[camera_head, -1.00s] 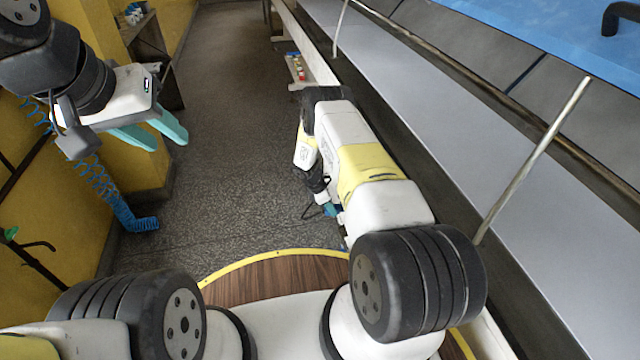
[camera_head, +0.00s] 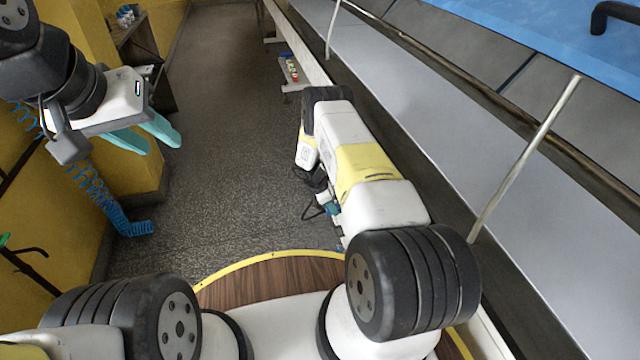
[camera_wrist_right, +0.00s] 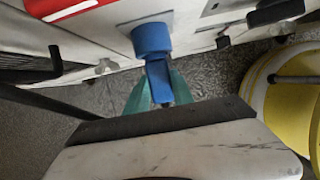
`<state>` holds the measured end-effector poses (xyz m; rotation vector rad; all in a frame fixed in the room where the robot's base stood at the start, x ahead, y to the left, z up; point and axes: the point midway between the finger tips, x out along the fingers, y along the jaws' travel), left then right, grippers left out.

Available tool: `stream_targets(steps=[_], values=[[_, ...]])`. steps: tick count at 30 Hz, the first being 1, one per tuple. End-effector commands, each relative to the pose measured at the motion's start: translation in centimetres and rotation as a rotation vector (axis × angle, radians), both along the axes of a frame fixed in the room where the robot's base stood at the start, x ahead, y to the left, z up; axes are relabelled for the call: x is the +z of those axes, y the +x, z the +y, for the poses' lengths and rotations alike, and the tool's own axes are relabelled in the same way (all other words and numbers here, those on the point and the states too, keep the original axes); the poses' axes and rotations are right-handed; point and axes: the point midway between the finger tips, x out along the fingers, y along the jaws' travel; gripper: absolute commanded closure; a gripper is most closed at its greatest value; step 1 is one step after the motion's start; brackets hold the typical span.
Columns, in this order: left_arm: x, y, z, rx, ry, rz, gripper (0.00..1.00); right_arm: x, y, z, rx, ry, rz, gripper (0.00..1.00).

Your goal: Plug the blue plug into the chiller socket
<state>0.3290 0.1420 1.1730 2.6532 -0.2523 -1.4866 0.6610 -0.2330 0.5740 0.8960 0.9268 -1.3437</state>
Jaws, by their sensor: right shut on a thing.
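In the right wrist view, the blue plug (camera_wrist_right: 157,72) is between the teal fingers of my right gripper (camera_wrist_right: 158,84), which is shut on it. The plug's round blue head (camera_wrist_right: 151,38) is up against a white panel (camera_wrist_right: 108,35), at a small grey plate (camera_wrist_right: 128,24). The head hides the socket opening, so I cannot tell whether the plug is seated or only touching. In the head view, the right gripper (camera_head: 333,209) is small and partly hidden by my forearm. My left gripper (camera_head: 145,138) is open and empty at the left, above the floor.
A long conveyor (camera_head: 440,110) with a metal rail post (camera_head: 525,155) runs along the right. A blue coiled hose (camera_head: 100,205) hangs at left. The floor aisle (camera_head: 220,130) is clear.

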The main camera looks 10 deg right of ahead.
Motion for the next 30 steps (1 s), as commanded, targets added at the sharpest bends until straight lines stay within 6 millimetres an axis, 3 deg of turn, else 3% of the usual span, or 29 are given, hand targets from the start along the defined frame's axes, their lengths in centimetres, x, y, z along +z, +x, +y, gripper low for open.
stream_targets(steps=[6, 7, 10, 20, 30], values=[[0.0, 0.0, 0.0, 0.0, 0.0, 0.0, 0.64, 0.1, 0.1, -0.6, 0.0, -0.001, -0.001, 1.0], [0.0, 0.0, 0.0, 0.0, 0.0, 0.0, 0.64, 0.1, 0.1, -0.6, 0.0, -0.001, -0.001, 0.65], [0.0, 0.0, 0.0, 0.0, 0.0, 0.0, 0.64, 0.1, 0.1, -0.6, 0.0, -0.001, -0.001, 0.46], [0.0, 0.0, 0.0, 0.0, 0.0, 0.0, 0.64, 0.1, 0.0, -0.4, 0.0, 0.0, 0.0, 0.46], [0.0, 0.0, 0.0, 0.0, 0.0, 0.0, 0.64, 4.9, 0.1, 1.5, 0.002, 0.0, -0.003, 0.46]])
